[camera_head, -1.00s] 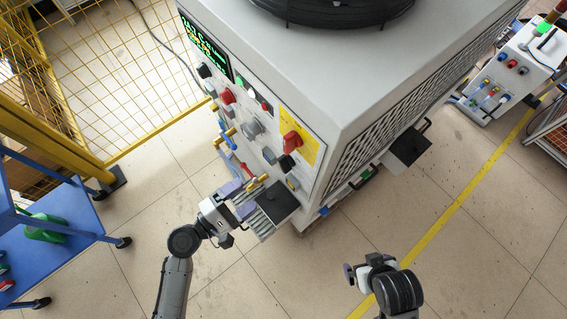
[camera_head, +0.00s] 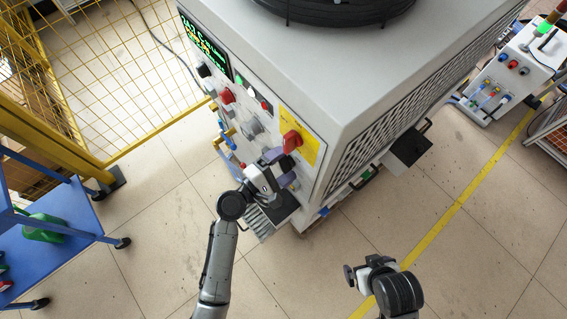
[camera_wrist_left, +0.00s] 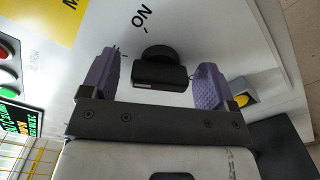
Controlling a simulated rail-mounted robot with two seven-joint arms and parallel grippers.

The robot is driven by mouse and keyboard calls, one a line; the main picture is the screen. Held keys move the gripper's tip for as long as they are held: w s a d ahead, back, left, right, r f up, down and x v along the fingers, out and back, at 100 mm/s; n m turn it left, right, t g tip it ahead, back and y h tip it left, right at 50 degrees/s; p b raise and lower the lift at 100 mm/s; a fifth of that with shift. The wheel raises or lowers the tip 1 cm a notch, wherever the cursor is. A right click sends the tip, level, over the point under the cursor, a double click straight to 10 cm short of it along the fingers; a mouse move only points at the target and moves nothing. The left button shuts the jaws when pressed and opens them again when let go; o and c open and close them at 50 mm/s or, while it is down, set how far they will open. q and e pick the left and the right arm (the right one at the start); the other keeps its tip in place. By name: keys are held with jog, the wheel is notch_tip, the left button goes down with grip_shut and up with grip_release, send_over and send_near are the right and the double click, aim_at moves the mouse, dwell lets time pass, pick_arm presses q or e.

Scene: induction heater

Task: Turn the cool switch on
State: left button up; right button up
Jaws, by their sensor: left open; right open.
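A black rotary switch (camera_wrist_left: 160,70) with an "ON" mark above it is on the white panel in the left wrist view. It sits between the two purple finger pads of my left gripper (camera_wrist_left: 155,84), with gaps visible on both sides. In the head view my left gripper (camera_head: 279,167) is open at the panel's lower right, just below the red rotary switch (camera_head: 291,141), and covers the black switch. The switch's own name label is not readable. My right gripper (camera_head: 360,272) is open and empty over the floor, away from the machine.
The heater cabinet (camera_head: 345,80) carries other knobs, a green-lettered display (camera_head: 203,45) and a yellow plate (camera_head: 311,150). A yellow-grey button (camera_wrist_left: 240,92) is right of the black switch. A blue cart (camera_head: 75,215) and yellow fence (camera_head: 110,70) stand left. Floor near my right gripper is clear.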

pick_arm(q)
jog(key=shift+w+d, duration=0.1)
jog(key=c, duration=0.9)
jog(key=shift+m, duration=0.3)
jog(key=shift+f+m+b, duration=0.15)
jog(key=shift+m+b, duration=0.5)
jog(key=shift+m, duration=0.35)
jog(key=m+b, duration=0.1)
jog(key=m, duration=0.2)
jog(key=shift+m, duration=0.3)
jog(key=m+b, duration=0.1)
jog(key=m, duration=0.2)
jog(key=shift+m+b, duration=0.35)
jog(key=shift+m, duration=0.95)
